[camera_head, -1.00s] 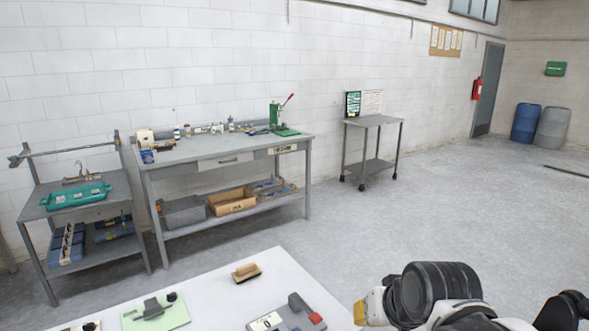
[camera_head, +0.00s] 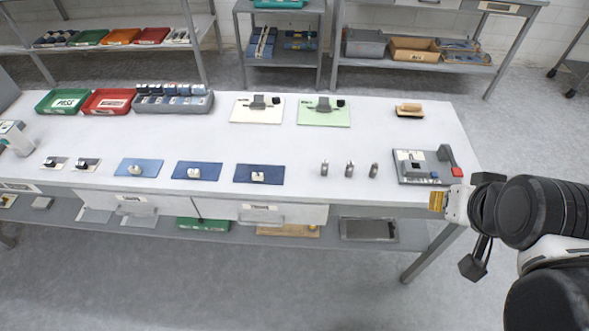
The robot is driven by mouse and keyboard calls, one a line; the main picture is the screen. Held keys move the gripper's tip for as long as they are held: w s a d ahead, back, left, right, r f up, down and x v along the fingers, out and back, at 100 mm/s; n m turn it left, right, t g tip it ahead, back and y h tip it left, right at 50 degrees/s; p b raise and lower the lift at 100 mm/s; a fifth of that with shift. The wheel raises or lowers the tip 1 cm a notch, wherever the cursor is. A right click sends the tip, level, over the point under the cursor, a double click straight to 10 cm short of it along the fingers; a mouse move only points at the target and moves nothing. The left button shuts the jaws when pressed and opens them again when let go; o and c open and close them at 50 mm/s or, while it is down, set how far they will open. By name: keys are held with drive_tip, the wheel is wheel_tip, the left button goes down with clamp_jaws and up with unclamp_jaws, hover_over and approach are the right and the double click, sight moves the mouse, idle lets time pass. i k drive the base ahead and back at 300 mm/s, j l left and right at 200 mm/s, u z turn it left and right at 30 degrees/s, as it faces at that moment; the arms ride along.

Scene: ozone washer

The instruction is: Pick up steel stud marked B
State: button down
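Three small grey metal studs (camera_head: 349,169) stand upright in a row on the white workbench (camera_head: 300,137), right of the middle. Their marks are too small to read, so I cannot tell which is B. My gripper (camera_head: 438,201) appears to be at the bench's front right edge, to the right of the studs and apart from them. A yellowish-brown end piece on a white part shows there, but the fingers cannot be made out. I see nothing held.
A grey fixture with a red block (camera_head: 425,167) stands between the studs and my arm. Blue plates (camera_head: 258,174) lie left of the studs. A green plate (camera_head: 324,112), a brush (camera_head: 409,110) and bins (camera_head: 109,102) lie behind. Bench space around the studs is clear.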

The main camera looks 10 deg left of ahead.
sight(350, 167)
drive_tip(key=u, duration=0.5)
drive_tip(key=k+j, duration=0.1)
drive_tip(key=j, duration=0.3)
drive_tip(key=j+z, duration=0.15)
drive_tip(key=j, duration=0.25)
drive_tip(key=k+j, duration=0.15)
drive_tip(key=j, duration=0.2)
drive_tip(key=k+j+z, duration=0.1)
drive_tip(key=j, duration=0.3)
